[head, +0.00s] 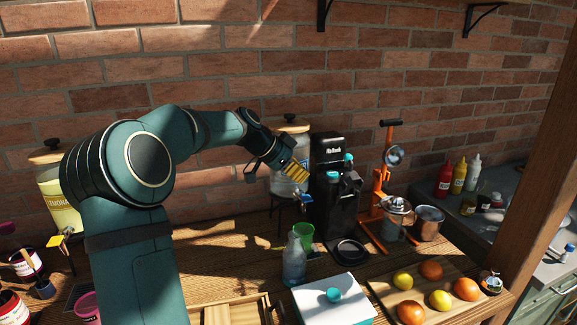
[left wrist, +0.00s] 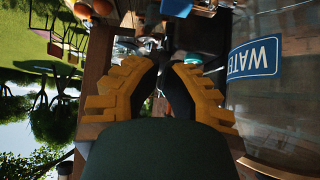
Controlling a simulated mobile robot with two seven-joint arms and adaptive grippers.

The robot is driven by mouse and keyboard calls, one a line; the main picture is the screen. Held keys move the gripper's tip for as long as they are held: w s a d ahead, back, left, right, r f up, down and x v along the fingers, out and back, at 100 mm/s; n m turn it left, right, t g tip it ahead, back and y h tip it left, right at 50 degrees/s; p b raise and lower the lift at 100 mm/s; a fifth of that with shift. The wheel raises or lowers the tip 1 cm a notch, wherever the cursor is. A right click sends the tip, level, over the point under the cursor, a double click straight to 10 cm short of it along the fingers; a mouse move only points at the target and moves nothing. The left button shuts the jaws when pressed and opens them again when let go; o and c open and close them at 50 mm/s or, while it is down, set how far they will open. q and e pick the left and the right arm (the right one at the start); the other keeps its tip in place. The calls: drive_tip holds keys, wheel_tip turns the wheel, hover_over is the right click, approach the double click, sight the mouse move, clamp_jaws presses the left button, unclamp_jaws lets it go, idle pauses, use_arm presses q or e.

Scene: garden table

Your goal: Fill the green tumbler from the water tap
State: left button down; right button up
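The green tumbler (head: 304,235) stands on the wooden counter, partly hidden behind a clear bottle. The water dispenser (head: 286,184) is a glass jar with a wooden lid against the brick wall. Its blue-handled tap (head: 305,198) sticks out low on the front, above the tumbler. My left gripper (head: 297,171) is in front of the jar, above the tap and apart from the tumbler. In the left wrist view its yellow fingers (left wrist: 161,72) come close together at the tips, and the jar's WATER label (left wrist: 253,58) shows to the right. No held object shows. My right gripper is out of view.
A clear bottle (head: 293,262) and a white box (head: 335,301) stand in front of the tumbler. A black drinks machine (head: 335,205) and an orange press (head: 375,222) stand right of the dispenser. A fruit board (head: 385,284) lies front right. A yellow-filled dispenser (head: 62,213) stands left.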

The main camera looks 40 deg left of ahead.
sight(306, 200)
use_arm(q)
drive_tip(key=x, duration=0.3)
drive_tip(key=shift+w+d+f, duration=0.15)
drive_tip(key=shift+f, duration=0.05)
wheel_tip(306, 200, down, 3)
drive_tip(key=shift+r, duration=0.2)
drive_tip(key=shift+f, duration=0.7)
